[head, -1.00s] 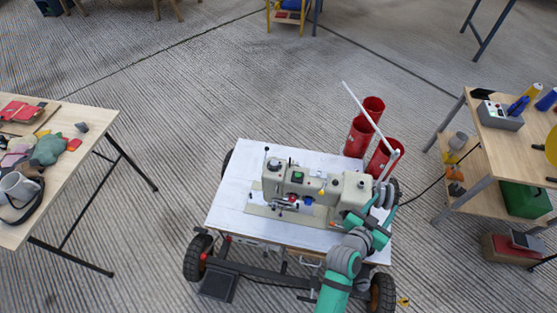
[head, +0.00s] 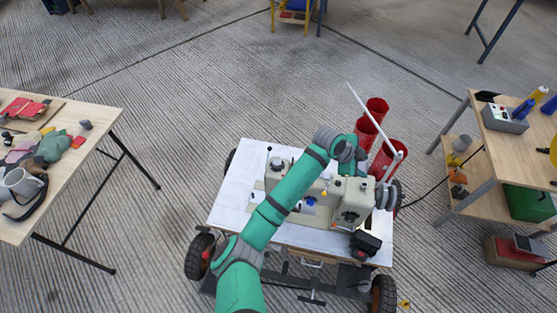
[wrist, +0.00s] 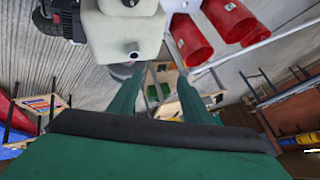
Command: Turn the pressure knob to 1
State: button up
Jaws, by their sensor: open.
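The beige sewing machine (head: 352,200) stands on a white-topped cart (head: 230,190). My arm crosses in front of it in the head view and hides much of its left half. A small blue part (head: 323,193) shows beside the arm; I cannot tell which part is the pressure knob or read its setting. My gripper (wrist: 160,75) is open in the wrist view, with nothing seen between its two green fingers. The machine's body (wrist: 125,35) shows at the top there, beyond the left finger. In the head view my wrist is over the machine's back side and the fingertips are not clear.
Red cylinders (head: 377,108) and a white slanted rod (head: 365,112) stand close behind the machine. A black motor-like box (head: 365,243) is at the cart's front right. A cluttered table (head: 90,170) is at left, a wooden shelf unit (head: 480,165) at right. Open floor surrounds the cart.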

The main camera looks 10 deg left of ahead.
jog(key=w+a+r+m+g+y, duration=0.15)
jog(key=a+y, duration=0.25)
jog(key=a, duration=1.3)
notch_tip(320, 180, up, 3)
jog(key=m+g+y, duration=0.1)
jog(key=g+y, duration=0.2)
send_over(278, 163)
notch_tip(278, 163, down, 10)
jog(key=shift+w+f, duration=0.1)
jog(key=shift+f, duration=0.1)
jog(key=c, duration=1)
